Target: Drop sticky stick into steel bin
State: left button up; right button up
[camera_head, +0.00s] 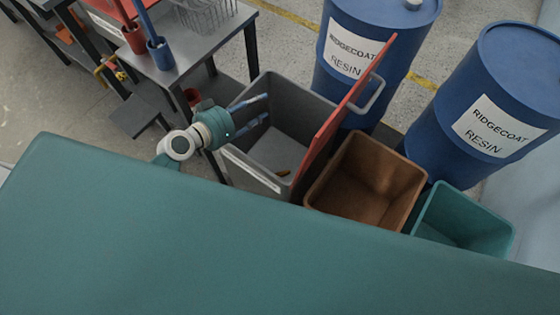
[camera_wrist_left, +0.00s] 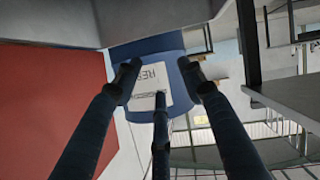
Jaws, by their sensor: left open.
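The grey steel bin (camera_head: 240,170) stands open in the head view, its red lid (camera_head: 338,115) raised at its right side. A small yellow-orange thing (camera_head: 283,173) lies low inside the bin; it may be the sticky stick, but it is too small to tell. My left gripper (camera_head: 266,108) reaches in from the left over the bin's opening, its fingers spread and empty. The left wrist view shows its dark fingers (camera_wrist_left: 160,75) apart with nothing between them. The red lid also shows there (camera_wrist_left: 50,110). My right gripper is not in view.
A brown bin (camera_head: 400,175) and a teal bin (camera_head: 490,215) stand to the right of the steel bin. Two blue resin drums (camera_head: 345,90) (camera_head: 500,80) stand behind. A grey table (camera_head: 205,50) with red and blue cups and a wire basket is at the upper left.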

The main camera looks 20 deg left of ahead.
pick_arm(q)
jog(key=v, duration=0.6)
dwell(0.3)
